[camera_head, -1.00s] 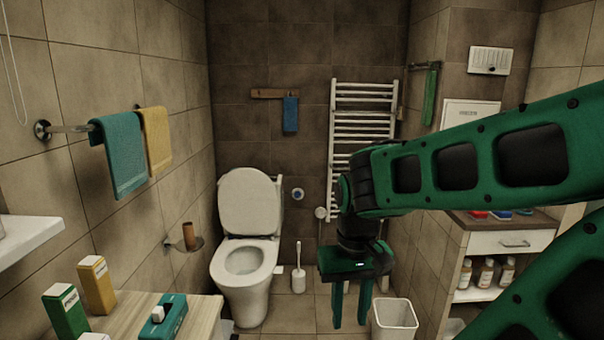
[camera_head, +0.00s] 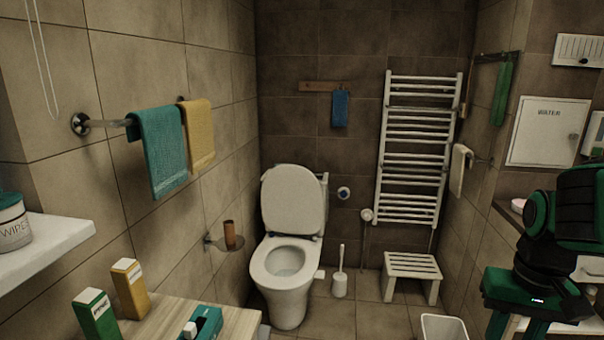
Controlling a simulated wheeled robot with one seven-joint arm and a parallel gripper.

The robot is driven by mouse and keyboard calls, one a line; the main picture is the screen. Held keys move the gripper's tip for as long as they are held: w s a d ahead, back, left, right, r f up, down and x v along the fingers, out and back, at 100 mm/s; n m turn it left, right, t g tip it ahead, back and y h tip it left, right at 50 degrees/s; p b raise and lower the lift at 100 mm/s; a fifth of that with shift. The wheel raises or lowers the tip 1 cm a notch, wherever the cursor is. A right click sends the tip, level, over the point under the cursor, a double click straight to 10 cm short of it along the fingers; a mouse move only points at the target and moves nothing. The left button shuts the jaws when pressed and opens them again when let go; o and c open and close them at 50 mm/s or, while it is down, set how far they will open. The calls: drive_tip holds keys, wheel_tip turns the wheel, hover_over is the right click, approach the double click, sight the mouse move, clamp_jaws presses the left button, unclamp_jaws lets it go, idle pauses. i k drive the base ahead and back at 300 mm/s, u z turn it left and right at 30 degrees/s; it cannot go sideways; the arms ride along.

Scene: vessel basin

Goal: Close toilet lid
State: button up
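The toilet (camera_head: 289,285) stands against the back wall, left of the picture's middle. Its white lid (camera_head: 293,199) is raised upright and leans back. The seat ring (camera_head: 262,265) lies down on the bowl. My gripper (camera_head: 516,332) is at the lower right, well to the right of the toilet and nearer to me, pointing down. Its green fingers are cut off by the bottom edge. They appear spread apart with nothing seen between them.
A wooden counter (camera_head: 235,322) with boxes is at the front left. A toilet brush (camera_head: 340,273), a white stool (camera_head: 412,268) and a bin (camera_head: 443,327) stand right of the toilet. A paper holder (camera_head: 229,242) juts from the left wall.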

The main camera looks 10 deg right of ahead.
sight(292, 198)
drive_tip(key=z, duration=0.45)
drive_tip(key=k, duration=1.15)
drive_tip(key=z, duration=0.5)
drive_tip(key=i, duration=1.1)
drive_tip(key=u, duration=0.45)
drive_tip(key=i, duration=1.15)
drive_tip(key=u, duration=0.45)
drive_tip(key=i, duration=2.05)
drive_tip(key=u, duration=0.15)
